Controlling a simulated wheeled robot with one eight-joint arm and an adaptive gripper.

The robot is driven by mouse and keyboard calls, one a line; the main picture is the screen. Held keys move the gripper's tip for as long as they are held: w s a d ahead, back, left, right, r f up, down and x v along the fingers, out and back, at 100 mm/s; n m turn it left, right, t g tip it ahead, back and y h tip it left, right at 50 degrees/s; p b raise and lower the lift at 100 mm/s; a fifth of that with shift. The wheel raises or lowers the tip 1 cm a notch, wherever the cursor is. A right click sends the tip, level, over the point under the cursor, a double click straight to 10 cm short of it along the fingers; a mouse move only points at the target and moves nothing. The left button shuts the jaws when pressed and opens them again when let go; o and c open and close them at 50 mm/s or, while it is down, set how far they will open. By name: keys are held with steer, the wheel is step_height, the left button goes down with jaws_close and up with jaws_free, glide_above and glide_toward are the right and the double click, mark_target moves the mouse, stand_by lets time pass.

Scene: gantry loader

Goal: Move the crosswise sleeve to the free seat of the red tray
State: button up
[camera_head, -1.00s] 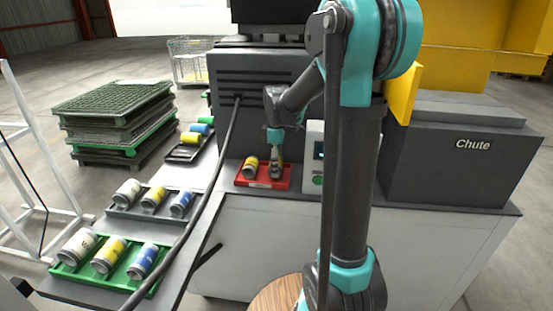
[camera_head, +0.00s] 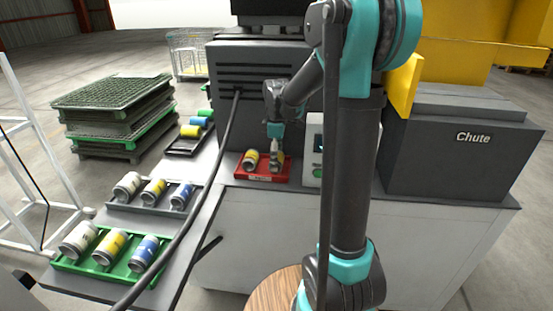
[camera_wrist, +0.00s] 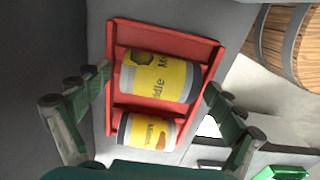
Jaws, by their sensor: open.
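The red tray (camera_head: 263,178) lies on the grey counter and holds two sleeves with yellow labels. One sleeve (camera_head: 250,160) lies at its left; in the wrist view this sleeve (camera_wrist: 148,131) is the lower one. The other sleeve (camera_head: 278,161) lies at its right, under my gripper (camera_head: 276,156); in the wrist view it is the upper one (camera_wrist: 158,77). The two lie about parallel, the upper slightly tilted. In the wrist view my gripper (camera_wrist: 158,80) is open, its fingers apart on either side of the upper sleeve's ends, with visible gaps.
A black tray (camera_head: 183,149) farther back holds yellow, blue and green sleeves. A grey tray (camera_head: 135,208) and a green tray (camera_head: 105,275) at left each hold three sleeves. A black cable (camera_head: 215,170) crosses left of the red tray. A control box (camera_head: 314,150) stands close right.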

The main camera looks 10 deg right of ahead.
step_height(320, 180, up, 18)
stand_by(1.0)
steer(key=shift+a, duration=0.1)
stand_by(0.5)
